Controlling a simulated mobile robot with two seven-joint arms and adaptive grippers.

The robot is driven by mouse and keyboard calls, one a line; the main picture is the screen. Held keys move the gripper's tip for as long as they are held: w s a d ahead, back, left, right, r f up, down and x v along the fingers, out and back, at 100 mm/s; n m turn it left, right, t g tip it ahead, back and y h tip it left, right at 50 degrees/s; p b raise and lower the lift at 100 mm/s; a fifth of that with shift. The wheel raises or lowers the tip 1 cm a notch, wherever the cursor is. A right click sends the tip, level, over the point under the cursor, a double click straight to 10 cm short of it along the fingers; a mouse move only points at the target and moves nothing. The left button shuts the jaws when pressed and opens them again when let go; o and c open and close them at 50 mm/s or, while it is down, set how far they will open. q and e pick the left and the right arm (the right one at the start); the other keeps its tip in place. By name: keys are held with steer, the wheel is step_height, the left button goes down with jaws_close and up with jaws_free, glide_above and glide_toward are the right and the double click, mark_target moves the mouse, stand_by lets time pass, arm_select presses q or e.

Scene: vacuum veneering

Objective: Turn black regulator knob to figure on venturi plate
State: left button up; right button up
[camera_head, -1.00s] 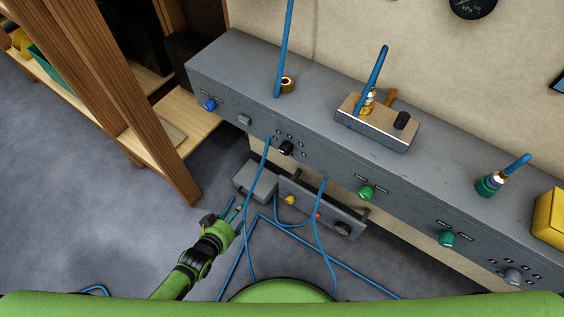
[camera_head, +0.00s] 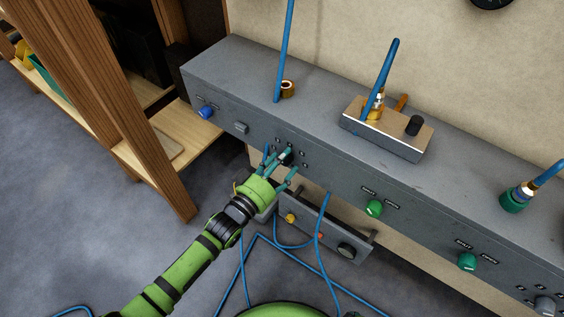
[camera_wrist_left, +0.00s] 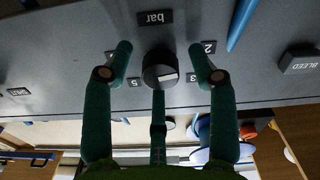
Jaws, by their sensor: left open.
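The black regulator knob (camera_head: 287,156) is on the front of the long grey console, partly hidden by my fingers. In the left wrist view the knob (camera_wrist_left: 160,68) is round with a pale mark on its face. A "bar" plate (camera_wrist_left: 155,17) and small number plates, with 2, 3 and 5 readable, surround it. My left gripper (camera_head: 280,160) is open, with fingertips on both sides of the knob and a third finger below it in the wrist view. Gaps show beside the two side fingers. No figure on a venturi plate is readable. My right gripper is out of view.
A metal block (camera_head: 378,143) with a brass fitting and its own black knob sits on the console (camera_head: 230,75). Green knobs (camera_head: 375,208) line the front to the right. Blue hoses (camera_head: 318,240) hang below, near a lower panel (camera_head: 335,235). A wooden shelf (camera_head: 160,130) stands left.

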arm_select(q)
steer(key=shift+w+d, duration=0.1)
steer(key=c, duration=1.1)
steer(key=shift+m, duration=0.4)
steer(key=shift+c, duration=0.2)
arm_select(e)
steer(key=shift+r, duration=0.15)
arm_select(q)
steer(key=shift+m+p, duration=0.4)
steer(key=shift+m, duration=0.7)
steer(key=shift+a+m, duration=0.2)
steer(key=shift+m, duration=8.2)
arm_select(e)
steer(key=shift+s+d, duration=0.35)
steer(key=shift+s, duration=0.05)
arm_select(q)
steer(key=shift+w, duration=0.1)
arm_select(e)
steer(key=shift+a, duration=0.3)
